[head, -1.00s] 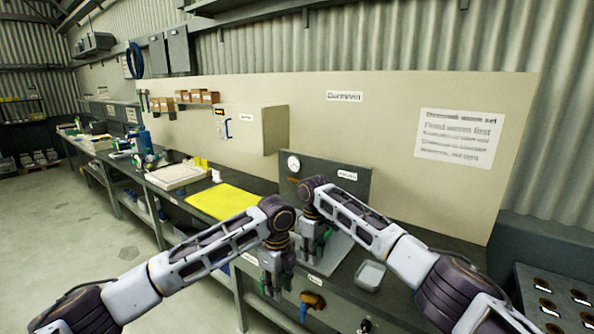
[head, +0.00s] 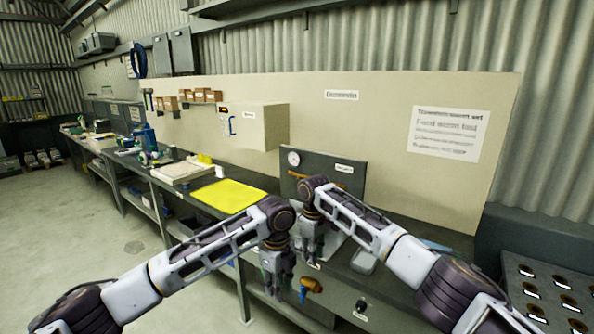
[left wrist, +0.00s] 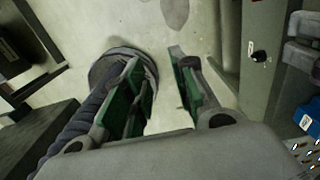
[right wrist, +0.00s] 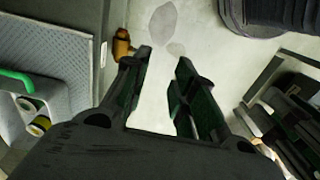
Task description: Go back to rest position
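In the head view, my left gripper (head: 275,292) points down in front of the bench front, and nothing is in it. My right gripper (head: 312,258) points down just behind it in the picture and partly covers the machine on the bench. In the left wrist view, the left gripper's green-padded fingers (left wrist: 157,60) are apart with bare floor between them. In the right wrist view, the right gripper's fingers (right wrist: 163,57) are also apart and empty. Both forearms angle inward, and the wrists sit close together in the head view.
A workbench runs along the wall with a yellow mat (head: 230,195), a white tray (head: 182,172) and a dark panel with a gauge (head: 322,175). An orange valve handle (head: 312,284) sticks out from the bench front. A rack with round holes (head: 545,290) stands right. Floor at left is clear.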

